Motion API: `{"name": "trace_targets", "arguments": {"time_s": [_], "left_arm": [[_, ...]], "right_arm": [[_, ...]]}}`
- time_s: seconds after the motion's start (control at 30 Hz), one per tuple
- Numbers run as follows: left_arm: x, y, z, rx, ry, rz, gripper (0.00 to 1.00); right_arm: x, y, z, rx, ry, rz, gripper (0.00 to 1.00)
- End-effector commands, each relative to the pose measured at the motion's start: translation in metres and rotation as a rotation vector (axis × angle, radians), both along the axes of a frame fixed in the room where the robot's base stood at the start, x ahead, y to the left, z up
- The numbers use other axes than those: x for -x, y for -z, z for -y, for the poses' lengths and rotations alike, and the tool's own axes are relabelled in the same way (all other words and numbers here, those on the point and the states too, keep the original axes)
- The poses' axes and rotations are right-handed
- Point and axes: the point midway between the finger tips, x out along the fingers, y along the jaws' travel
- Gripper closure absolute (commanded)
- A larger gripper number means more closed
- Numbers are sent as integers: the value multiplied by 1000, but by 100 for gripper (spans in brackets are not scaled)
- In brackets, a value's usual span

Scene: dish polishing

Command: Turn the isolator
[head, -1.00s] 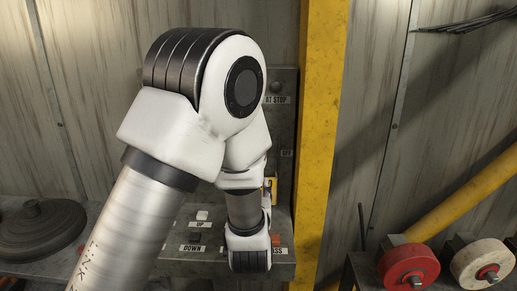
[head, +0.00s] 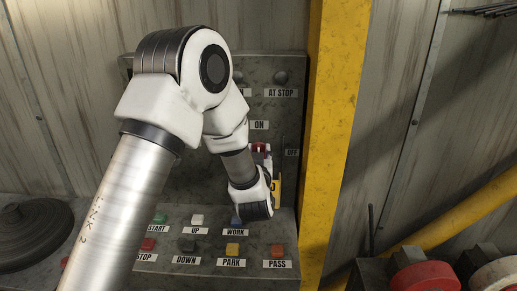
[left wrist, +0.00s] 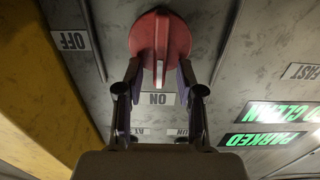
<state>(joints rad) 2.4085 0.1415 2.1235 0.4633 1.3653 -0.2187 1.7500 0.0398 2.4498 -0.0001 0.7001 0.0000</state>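The isolator (left wrist: 160,42) is a red round knob with a raised grip bar, set on the grey control panel. In the left wrist view its bar lines up with the ON label (left wrist: 157,98); the OFF label (left wrist: 70,40) is off to the left. In the head view only a small red part of the isolator (head: 260,147) shows past my left arm. My left gripper (left wrist: 160,72) is open in front of the knob, one finger to each side of the bar, with gaps visible. Whether the fingertips touch the knob, I cannot tell. My right gripper is not in view.
Below the isolator, the panel has a shelf of labelled buttons, such as WORK (head: 236,220) and PASS (head: 277,251). A yellow post (head: 335,150) stands close on the right. Green lit signs (left wrist: 266,139) show in the wrist view. Red and white wheels (head: 425,277) are at lower right.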

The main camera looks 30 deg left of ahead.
Motion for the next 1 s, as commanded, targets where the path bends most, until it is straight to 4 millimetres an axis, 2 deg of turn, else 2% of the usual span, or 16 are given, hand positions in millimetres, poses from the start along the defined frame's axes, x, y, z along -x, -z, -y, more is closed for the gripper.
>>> {"name": "trace_targets", "arguments": {"time_s": [0.13, 0.17, 0.2, 0.27, 0.73, 1.0], "left_arm": [[0, 0, 0, 0, 1, 0, 62], [0, 0, 0, 0, 1, 0, 66], [0, 0, 0, 0, 1, 0, 80], [0, 0, 0, 0, 1, 0, 100], [0, 0, 1, -26, 0, -17, 100], [-2, 0, 4, -143, 2, -88, 100]], "right_arm": [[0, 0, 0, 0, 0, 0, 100], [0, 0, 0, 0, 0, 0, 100], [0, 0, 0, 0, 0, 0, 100], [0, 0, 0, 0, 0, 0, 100], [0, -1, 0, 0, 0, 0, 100], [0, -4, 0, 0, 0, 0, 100]]}}
